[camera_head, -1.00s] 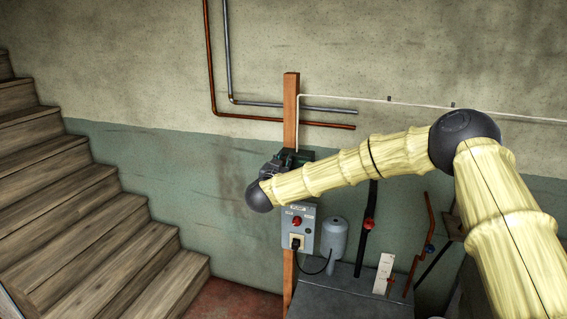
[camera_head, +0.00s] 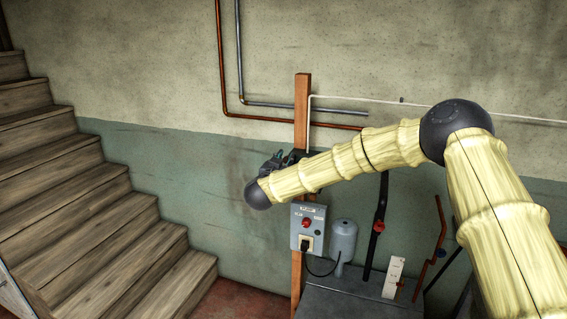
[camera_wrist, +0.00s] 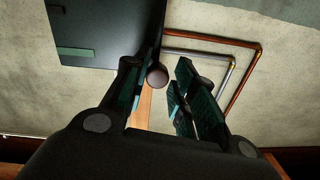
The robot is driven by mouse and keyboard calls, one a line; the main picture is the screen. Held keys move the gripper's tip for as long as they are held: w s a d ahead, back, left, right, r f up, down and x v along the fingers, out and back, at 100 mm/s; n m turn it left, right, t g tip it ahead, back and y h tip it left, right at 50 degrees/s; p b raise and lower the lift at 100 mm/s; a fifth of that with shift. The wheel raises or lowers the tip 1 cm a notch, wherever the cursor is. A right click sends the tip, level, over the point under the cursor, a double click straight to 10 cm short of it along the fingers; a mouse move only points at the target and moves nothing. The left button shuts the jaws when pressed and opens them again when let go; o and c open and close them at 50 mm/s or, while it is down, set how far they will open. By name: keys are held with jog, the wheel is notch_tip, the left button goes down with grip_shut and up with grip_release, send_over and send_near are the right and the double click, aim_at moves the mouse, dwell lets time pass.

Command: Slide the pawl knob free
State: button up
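A dark brown round knob (camera_wrist: 157,76), which looks like the pawl knob, shows in the wrist view below the edge of a dark panel (camera_wrist: 100,32) with a green strip. My gripper (camera_wrist: 166,88) is open, with its green-padded fingers on either side in the picture. The knob appears close to the left finger; I cannot tell whether they touch. In the head view my gripper (camera_head: 284,159) is beside the wooden post (camera_head: 302,105), partly covered by my arm. The knob cannot be made out there.
A grey control box (camera_head: 308,226) with a red knob and a plug is on the post below my wrist. A grey tank (camera_head: 342,240) and a cabinet (camera_head: 335,298) stand at right. Pipes (camera_head: 222,60) run along the wall above. Wooden stairs (camera_head: 85,215) fill the left.

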jog(key=shift+o, duration=0.8)
jog(key=shift+a, duration=0.15)
jog(key=v, duration=1.1)
jog(key=shift+s, duration=0.45)
